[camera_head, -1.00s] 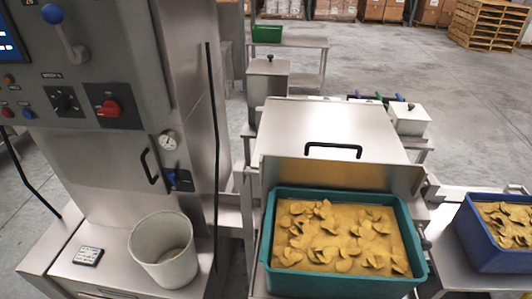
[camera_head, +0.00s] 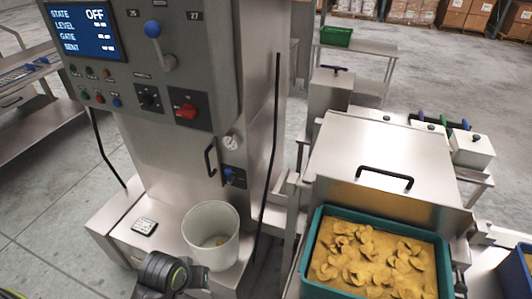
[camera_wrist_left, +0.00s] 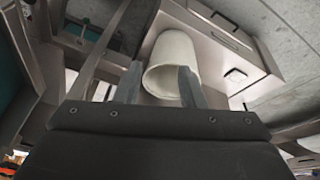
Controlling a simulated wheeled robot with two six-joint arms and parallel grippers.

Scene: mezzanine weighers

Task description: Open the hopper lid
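The hopper lid (camera_head: 385,160) is a flat steel cover with a black bar handle (camera_head: 386,177) along its front part. It appears closed, lying over the hopper behind a teal tub (camera_head: 312,245). My left gripper (camera_wrist_left: 157,82) shows in the left wrist view with its two grey fingers apart and nothing between them; a white bucket (camera_wrist_left: 172,52) stands beyond them. In the head view only a dark part of an arm shows at the bottom, in front of the bucket, well left of the lid. My right gripper is not visible.
A control cabinet (camera_head: 190,75) stands left of the hopper; its screen (camera_head: 84,30) reads STATE OFF. The white bucket (camera_head: 212,236) is on its ledge. The teal tub holds yellow chips before the lid. Steel canisters (camera_head: 330,92) stand behind. A blue tub is at the right edge.

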